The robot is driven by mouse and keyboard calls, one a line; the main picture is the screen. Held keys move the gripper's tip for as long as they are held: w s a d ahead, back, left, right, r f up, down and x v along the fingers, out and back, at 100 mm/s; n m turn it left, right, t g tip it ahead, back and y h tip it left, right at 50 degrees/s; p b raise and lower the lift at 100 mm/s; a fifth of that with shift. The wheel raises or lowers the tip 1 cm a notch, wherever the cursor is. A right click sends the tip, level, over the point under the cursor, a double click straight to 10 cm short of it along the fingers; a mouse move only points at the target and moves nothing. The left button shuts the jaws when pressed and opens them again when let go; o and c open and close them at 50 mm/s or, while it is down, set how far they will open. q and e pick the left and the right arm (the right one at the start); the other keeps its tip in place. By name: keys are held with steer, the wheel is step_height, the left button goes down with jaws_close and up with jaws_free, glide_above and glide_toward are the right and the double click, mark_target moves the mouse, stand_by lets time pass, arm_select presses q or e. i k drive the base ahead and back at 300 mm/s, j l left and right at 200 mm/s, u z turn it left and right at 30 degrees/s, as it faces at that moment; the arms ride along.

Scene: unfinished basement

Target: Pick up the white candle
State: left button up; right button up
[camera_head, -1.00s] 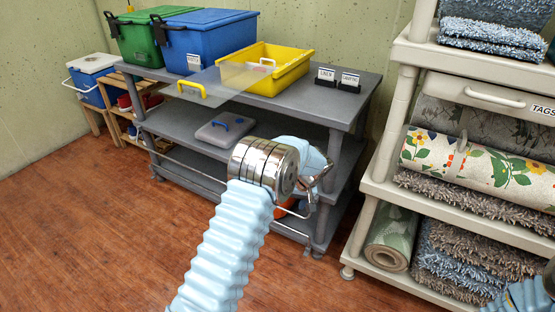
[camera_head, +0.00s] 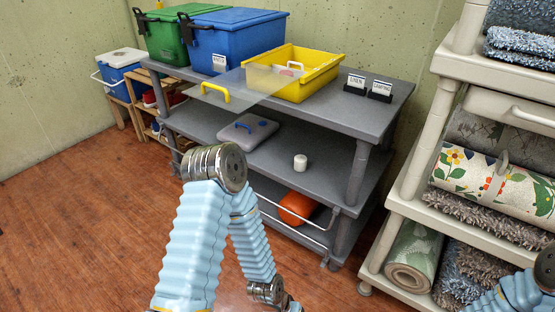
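A small white candle (camera_head: 300,162) stands upright on the middle shelf of the grey shelf unit (camera_head: 325,178), right of a grey lid with a blue handle (camera_head: 249,129). My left arm is in the lower middle of the view, bent so that its far end points down towards the floor. The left gripper lies at or below the bottom edge, and its fingers cannot be made out. The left arm is apart from the candle, in front of and below that shelf. My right arm shows only in part at the lower right corner; its gripper is out of view.
A yellow bin (camera_head: 292,76) with a clear lid, a blue box (camera_head: 235,38) and a green box (camera_head: 163,36) stand on top. An orange object (camera_head: 297,208) lies on the bottom shelf behind a metal rail. A beige rack (camera_head: 408,182) with rugs stands right. Floor at left is clear.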

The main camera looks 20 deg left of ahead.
mark_target(300, 161)
steer(key=i+j+u, duration=0.1)
steer(key=u, duration=0.2)
steer(key=i+u, duration=0.3)
steer(key=k, duration=0.15)
steer(key=k+z, duration=0.2)
steer(key=z, duration=0.15)
steer(key=k+z, duration=0.15)
steer(key=z, duration=0.2)
steer(key=k+l+z, duration=0.15)
steer(key=z, duration=0.2)
steer(key=j+z, duration=0.5)
steer(key=j, duration=0.3)
steer(key=k+j+z, duration=0.1)
steer(key=j+z, duration=0.4)
steer(key=j, duration=0.25)
